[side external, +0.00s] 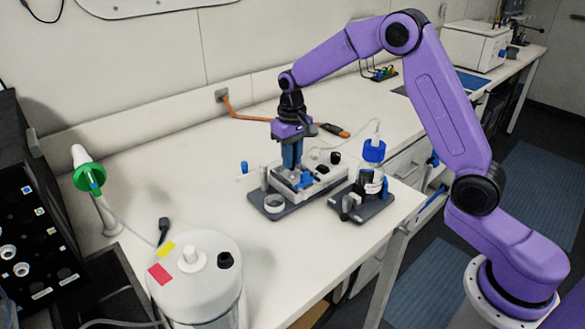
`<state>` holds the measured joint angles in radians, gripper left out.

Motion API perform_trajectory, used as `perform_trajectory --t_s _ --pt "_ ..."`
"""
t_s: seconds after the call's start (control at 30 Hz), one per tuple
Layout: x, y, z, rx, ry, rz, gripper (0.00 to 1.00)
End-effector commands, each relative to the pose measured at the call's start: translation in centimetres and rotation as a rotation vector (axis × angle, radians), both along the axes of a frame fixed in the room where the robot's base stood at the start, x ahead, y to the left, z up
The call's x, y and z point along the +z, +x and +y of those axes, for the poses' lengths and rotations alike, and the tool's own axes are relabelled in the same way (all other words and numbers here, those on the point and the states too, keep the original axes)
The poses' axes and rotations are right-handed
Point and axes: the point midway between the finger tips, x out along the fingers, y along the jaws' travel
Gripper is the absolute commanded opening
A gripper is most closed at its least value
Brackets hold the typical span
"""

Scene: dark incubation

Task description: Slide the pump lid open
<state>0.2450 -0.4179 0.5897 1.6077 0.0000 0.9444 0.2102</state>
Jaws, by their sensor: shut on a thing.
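The pump (328,174) is a white device on a dark grey base plate (290,207) near the middle of the bench. My gripper (293,176) points straight down over the pump's left part. Its blue fingers are shut on a part there, which I take to be the pump lid; the fingers hide most of it. I cannot tell how far the lid stands open.
A blue-capped bottle (373,160) on a dark base stands just right of the pump. A white canister (192,262) stands at the front left. A green-and-white tool (88,175) stands at the left.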

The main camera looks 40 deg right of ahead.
Motion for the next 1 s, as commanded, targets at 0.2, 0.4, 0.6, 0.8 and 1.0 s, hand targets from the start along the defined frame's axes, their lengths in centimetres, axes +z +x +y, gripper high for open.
perform_trajectory --t_s 0.2,0.4,0.6,0.8,1.0 --pt "0.0 1.4 0.0 -0.001 0.000 -0.001 0.10" --pt "0.0 1.9 -0.1 -0.001 0.000 0.000 0.10" --pt "0.0 1.9 -0.1 -0.001 0.000 0.000 0.10" --pt "0.0 2.3 -0.1 -0.001 0.000 0.000 0.10" --pt "0.0 3.5 -0.1 0.000 0.000 0.000 0.10"
